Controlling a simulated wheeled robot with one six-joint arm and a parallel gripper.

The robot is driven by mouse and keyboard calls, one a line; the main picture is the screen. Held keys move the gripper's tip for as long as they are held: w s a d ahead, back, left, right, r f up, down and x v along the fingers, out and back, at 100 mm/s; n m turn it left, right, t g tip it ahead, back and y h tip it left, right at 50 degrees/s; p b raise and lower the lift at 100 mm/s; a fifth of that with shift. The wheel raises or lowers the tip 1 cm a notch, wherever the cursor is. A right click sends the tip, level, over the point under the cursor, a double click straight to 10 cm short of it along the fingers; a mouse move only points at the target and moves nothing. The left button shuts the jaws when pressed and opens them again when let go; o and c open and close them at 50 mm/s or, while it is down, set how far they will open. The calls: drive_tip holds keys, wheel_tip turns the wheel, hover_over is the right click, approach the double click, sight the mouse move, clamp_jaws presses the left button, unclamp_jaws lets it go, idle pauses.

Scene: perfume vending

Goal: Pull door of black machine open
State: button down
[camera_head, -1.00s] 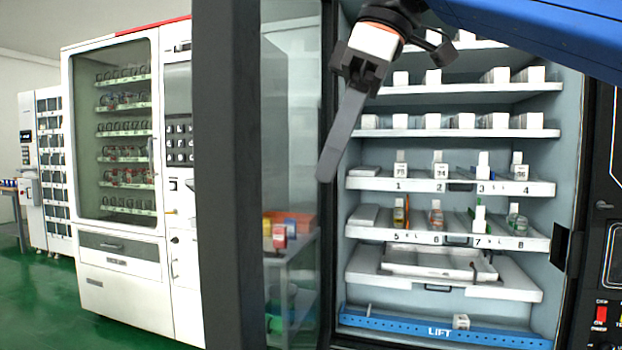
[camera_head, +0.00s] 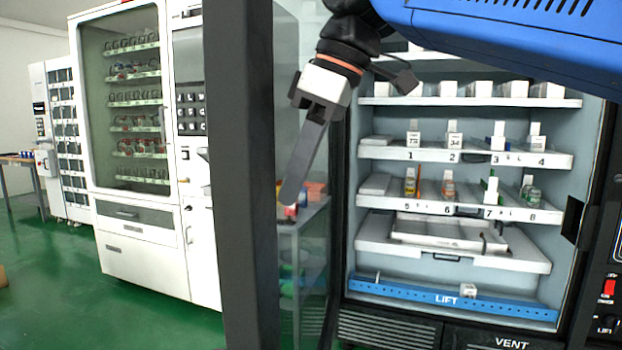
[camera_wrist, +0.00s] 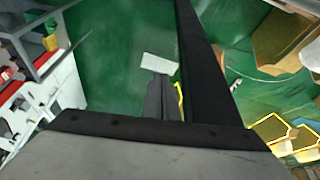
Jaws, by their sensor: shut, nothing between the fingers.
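The black machine's door stands open, swung out to the left. Its thick black outer frame (camera_head: 243,180) runs top to bottom, and its clear glass (camera_head: 313,265) lies between that frame and the hinge side. The machine's lit interior shelves (camera_head: 460,153) are exposed. My gripper (camera_head: 290,192) is shut and empty, pointing down in front of the inner side of the glass, near the outer frame. In the wrist view my gripper (camera_wrist: 160,88) sits just left of the dark door frame (camera_wrist: 208,75); I cannot tell whether they touch.
A white vending machine (camera_head: 125,225) stands behind the door at the left, with another white machine (camera_head: 70,140) farther back. A grey shelf (camera_head: 303,218) with coloured items shows through the glass.

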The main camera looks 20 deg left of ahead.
drive_tip(key=shift+a, duration=0.2)
drive_tip(key=a+m+t, duration=0.1)
drive_tip(key=a+m, duration=0.2)
drive_tip(key=a, duration=2)
drive_tip(key=shift+s, duration=0.35)
drive_tip(key=shift+r, duration=0.15)
